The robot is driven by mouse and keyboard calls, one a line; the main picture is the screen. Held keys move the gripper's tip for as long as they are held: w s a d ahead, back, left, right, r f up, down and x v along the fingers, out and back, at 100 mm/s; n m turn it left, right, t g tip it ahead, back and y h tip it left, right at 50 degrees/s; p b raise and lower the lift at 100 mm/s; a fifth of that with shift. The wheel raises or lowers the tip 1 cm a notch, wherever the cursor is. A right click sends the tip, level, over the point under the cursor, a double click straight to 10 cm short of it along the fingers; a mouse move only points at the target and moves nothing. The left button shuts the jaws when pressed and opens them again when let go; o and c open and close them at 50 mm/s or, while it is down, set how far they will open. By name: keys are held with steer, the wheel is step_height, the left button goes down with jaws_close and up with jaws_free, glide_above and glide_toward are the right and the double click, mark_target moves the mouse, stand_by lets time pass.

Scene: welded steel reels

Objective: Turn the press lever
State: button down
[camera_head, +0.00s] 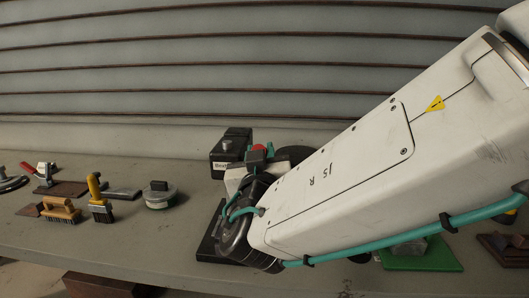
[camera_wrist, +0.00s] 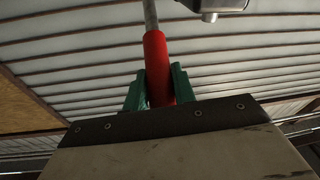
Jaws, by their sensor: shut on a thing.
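The press lever shows in the wrist view as a red grip (camera_wrist: 155,58) on a grey metal rod (camera_wrist: 150,15). My gripper (camera_wrist: 157,84) has its green fingers on either side of the red grip, shut on it. In the head view a small bit of red (camera_head: 259,147) shows at my gripper (camera_head: 256,157), beyond my wrist. A grey metal part (camera_wrist: 210,6) shows at the top of the wrist view. My arm hides most of the press in the head view; a dark base plate (camera_head: 207,240) shows beside my wrist.
A dark box with a white label (camera_head: 231,152) stands close behind my wrist. To the left on the bench lie a round tin (camera_head: 160,197), a yellow-handled brush (camera_head: 100,200), a wooden brush (camera_head: 60,210) and a red-handled clamp (camera_head: 40,170). A green board (camera_head: 420,257) lies right of my arm.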

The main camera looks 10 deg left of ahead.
steer(key=shift+f, duration=0.3)
steer(key=c, duration=1.2)
jaws_free()
steer(key=shift+s, duration=0.1)
steer(key=shift+o, duration=0.3)
steer(key=shift+r, duration=0.1)
steer(key=s+f, duration=0.1)
steer(key=s, duration=0.6)
steer(key=shift+s+d, duration=0.3)
steer(key=shift+d, duration=0.1)
